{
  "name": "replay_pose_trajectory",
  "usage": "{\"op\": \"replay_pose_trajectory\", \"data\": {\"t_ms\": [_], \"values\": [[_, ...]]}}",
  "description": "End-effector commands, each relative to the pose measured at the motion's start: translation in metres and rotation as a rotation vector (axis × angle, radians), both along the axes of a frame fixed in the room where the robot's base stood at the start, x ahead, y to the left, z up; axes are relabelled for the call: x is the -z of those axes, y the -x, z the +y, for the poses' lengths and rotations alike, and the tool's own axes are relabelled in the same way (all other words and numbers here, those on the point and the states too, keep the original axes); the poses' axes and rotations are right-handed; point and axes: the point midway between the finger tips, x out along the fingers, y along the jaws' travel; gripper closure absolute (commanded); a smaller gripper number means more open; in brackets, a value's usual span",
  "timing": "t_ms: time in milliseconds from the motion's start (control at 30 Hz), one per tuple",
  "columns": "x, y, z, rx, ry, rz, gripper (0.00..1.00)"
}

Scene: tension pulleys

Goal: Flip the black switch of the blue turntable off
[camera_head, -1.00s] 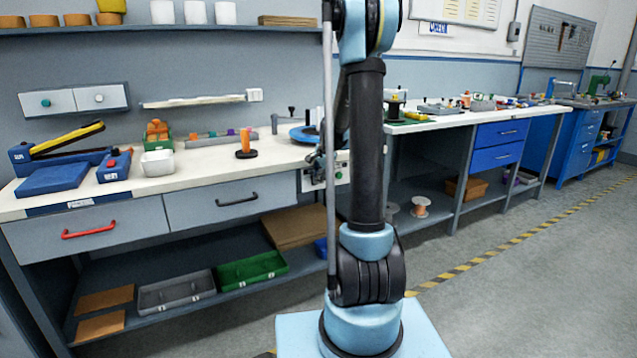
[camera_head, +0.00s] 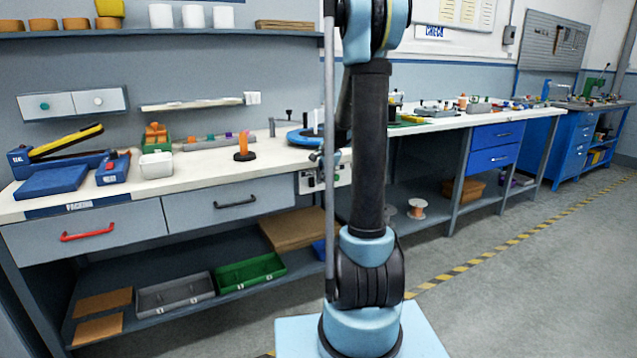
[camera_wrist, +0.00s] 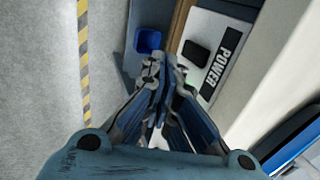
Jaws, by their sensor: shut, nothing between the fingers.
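The black switch (camera_wrist: 195,50) sits on a pale panel (camera_wrist: 208,28) beside a black POWER label (camera_wrist: 222,62) in the wrist view. My gripper (camera_wrist: 160,62) is shut and empty. Its fingertips appear just left of the switch in that picture; I cannot tell whether they touch it. A small green glow shows on the panel by the fingers. The blue turntable (camera_wrist: 298,138) shows partly at the lower right. In the head view the turntable (camera_head: 299,138) lies on the bench above the front panel (camera_head: 308,182), partly hidden by my arm, which also hides most of my gripper.
The white bench (camera_head: 200,174) carries an orange spool on a black base (camera_head: 244,147) left of the turntable. A blue bin (camera_wrist: 148,40) stands below the panel, near my fingertips in the wrist picture. Grey floor (camera_wrist: 45,90) is open in front of the bench.

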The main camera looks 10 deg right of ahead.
Motion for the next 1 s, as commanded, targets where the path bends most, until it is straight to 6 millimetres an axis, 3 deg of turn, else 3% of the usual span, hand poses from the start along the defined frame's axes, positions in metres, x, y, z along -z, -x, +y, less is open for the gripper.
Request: {"op": "replay_pose_trajectory", "data": {"t_ms": [500,700,1000], "values": [[-0.07,0.022,-0.002,-0.005,0.0,0.001,1.0],[-0.081,0.025,-0.004,-0.005,0.0,0.001,1.0],[-0.082,0.026,-0.005,-0.004,0.0,0.001,1.0]]}}
